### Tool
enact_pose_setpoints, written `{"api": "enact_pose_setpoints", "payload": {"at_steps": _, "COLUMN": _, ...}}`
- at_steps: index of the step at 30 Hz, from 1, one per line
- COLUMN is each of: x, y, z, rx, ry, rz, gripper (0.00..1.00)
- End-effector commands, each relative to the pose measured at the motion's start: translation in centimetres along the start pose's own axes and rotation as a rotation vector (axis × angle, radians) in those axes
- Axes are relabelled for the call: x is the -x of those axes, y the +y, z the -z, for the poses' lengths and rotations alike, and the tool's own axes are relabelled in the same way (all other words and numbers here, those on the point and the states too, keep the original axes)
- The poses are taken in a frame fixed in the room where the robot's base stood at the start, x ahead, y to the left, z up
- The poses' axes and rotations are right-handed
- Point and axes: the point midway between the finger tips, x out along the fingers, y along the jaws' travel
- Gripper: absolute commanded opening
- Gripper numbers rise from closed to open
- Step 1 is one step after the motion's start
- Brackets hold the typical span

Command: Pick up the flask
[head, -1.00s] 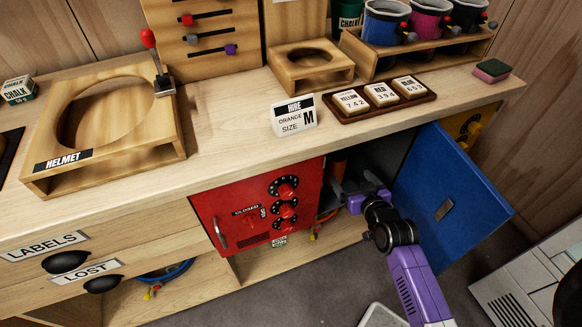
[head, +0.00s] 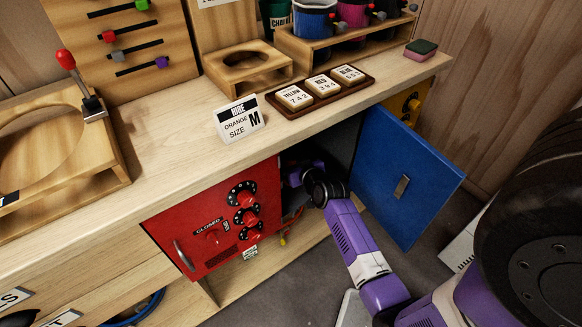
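I cannot make out the flask in the current head view. The open blue-doored locker (head: 340,148) is dark inside, and my arm covers much of its opening. My gripper (head: 298,176) is inside the locker, close to the red locker's right edge. Only a purple part of it shows, and its fingers are hidden. I cannot tell whether it is open, or whether it touches or holds anything.
The blue door (head: 405,178) stands open to the right of my arm. The red locker (head: 222,222) is shut, with dials and a "CLOSED" label. The counter (head: 185,130) above holds a hire sign (head: 238,119) and a tray of tags (head: 318,90). Grey floor lies below.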

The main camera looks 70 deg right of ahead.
Motion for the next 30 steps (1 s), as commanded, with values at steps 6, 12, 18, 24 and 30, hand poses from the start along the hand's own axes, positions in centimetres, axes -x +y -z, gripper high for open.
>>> {"api": "enact_pose_setpoints", "payload": {"at_steps": 6, "x": 0.0, "y": 0.0, "z": 0.0, "rx": 0.0, "ry": 0.001, "rz": 0.0, "gripper": 0.78}}
{"api": "enact_pose_setpoints", "payload": {"at_steps": 12, "x": 0.0, "y": 0.0, "z": 0.1, "rx": 0.0, "ry": 0.001, "rz": 0.0, "gripper": 0.38}}
{"api": "enact_pose_setpoints", "payload": {"at_steps": 18, "x": 0.1, "y": 0.0, "z": 0.2, "rx": -0.001, "ry": 0.004, "rz": -0.001, "gripper": 0.03}}
{"api": "enact_pose_setpoints", "payload": {"at_steps": 24, "x": 0.1, "y": 0.0, "z": 0.3, "rx": -0.001, "ry": 0.004, "rz": -0.001, "gripper": 0.03}}
{"api": "enact_pose_setpoints", "payload": {"at_steps": 30, "x": 0.9, "y": 0.0, "z": 2.3, "rx": 0.001, "ry": 0.007, "rz": -0.001, "gripper": 0.03}}
